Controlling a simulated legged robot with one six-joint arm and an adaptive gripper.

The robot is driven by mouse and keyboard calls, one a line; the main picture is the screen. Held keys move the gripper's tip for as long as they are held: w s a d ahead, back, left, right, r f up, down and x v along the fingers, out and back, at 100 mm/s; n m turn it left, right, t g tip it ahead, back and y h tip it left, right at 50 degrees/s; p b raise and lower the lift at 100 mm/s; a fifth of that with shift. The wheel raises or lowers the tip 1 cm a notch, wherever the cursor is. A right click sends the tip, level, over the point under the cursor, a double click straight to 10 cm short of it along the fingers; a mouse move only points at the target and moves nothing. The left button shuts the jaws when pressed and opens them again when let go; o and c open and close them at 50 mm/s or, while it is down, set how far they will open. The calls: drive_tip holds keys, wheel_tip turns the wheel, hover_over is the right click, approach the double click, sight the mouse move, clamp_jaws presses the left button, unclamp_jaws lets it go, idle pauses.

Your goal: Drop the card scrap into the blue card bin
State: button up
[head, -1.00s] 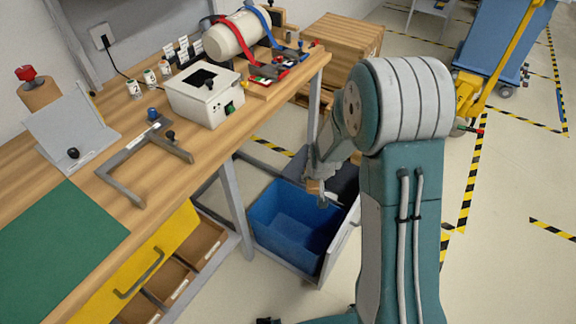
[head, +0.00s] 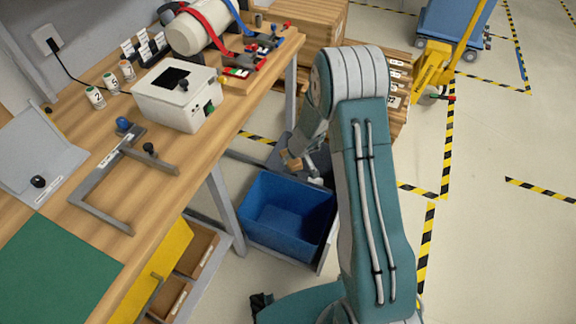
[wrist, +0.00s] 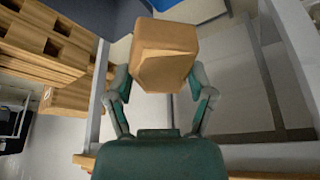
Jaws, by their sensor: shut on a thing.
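The card scrap (wrist: 163,55) is a small brown cardboard piece. My gripper (wrist: 163,85) is shut on it, with one finger on each side. In the head view the scrap (head: 293,161) shows at the end of my gripper (head: 304,164), partly hidden by my arm. The blue card bin (head: 262,190) stands open on the floor beside the workbench. Its visible inside looks empty. The scrap appears near the bin's back edge in the head view; its exact height above the bin I cannot tell. A patch of blue (wrist: 195,10) shows at the top of the wrist view.
Wooden crates (head: 393,75) stand behind my arm.

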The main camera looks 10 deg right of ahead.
sight(300, 162)
drive_tip(key=w+f+n+y, duration=0.1)
drive_tip(key=w+f+n, duration=0.1)
drive_tip(key=f, duration=0.6)
drive_tip(key=w+f+n+g, duration=0.1)
drive_tip(key=w+f+n, duration=0.1)
drive_tip(key=f, duration=0.7)
drive_tip(key=shift+w+n+y, duration=0.4)
drive_tip(key=shift+n, duration=0.4)
drive_tip(key=shift+a, duration=0.1)
drive_tip(key=o, duration=0.7)
drive_tip(key=shift+a, duration=0.1)
drive_tip(key=v, duration=1.1)
drive_tip(key=shift+r, duration=0.4)
